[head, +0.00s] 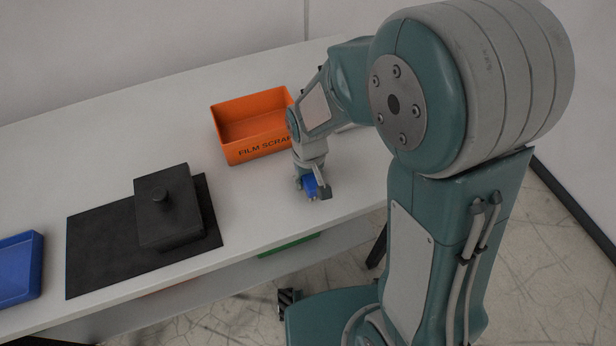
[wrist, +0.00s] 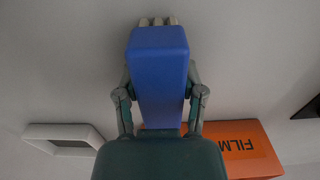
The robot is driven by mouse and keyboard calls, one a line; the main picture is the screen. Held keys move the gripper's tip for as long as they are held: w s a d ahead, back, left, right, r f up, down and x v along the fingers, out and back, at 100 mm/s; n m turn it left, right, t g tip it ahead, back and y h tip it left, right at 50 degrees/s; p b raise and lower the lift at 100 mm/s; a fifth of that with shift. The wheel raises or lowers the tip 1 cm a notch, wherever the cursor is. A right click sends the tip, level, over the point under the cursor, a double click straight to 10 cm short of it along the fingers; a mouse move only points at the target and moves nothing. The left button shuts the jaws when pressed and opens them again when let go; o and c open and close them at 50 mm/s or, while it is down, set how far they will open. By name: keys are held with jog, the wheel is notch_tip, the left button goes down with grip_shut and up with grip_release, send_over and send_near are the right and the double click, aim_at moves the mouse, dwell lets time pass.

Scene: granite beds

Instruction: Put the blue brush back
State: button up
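The blue brush (wrist: 160,75) fills the middle of the wrist view, with pale bristle tufts at its far end. My gripper (wrist: 160,103) has a finger on each side of it and appears shut on it. In the head view, the blue brush (head: 309,186) shows as a small blue patch between the fingers of my gripper (head: 313,188), low over the white table in front of the orange bin. Whether the brush touches the table, I cannot tell.
The orange bin (head: 258,148) marked FILM SCRAP stands behind my gripper. A black lidded box (head: 168,212) sits on a black mat (head: 95,262); a blue tray (head: 18,268) is far left. A white-rimmed square (wrist: 88,130) lies left in the wrist view. The front middle table is clear.

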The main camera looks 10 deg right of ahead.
jog(key=shift+o, duration=0.6)
jog(key=shift+a, duration=0.15)
notch_tip(320, 180, up, 12)
jog(key=shift+r, duration=0.15)
jog(key=s+d+r+m+t, duration=0.3)
jog(key=s+d+r+t, duration=0.2)
jog(key=s+d+r, duration=0.4)
jog(key=s+d, duration=0.2)
jog(key=s, duration=0.1)
jog(key=shift+s+r+t, duration=0.2)
jog(key=shift+s+t, duration=0.1)
dwell(0.5)
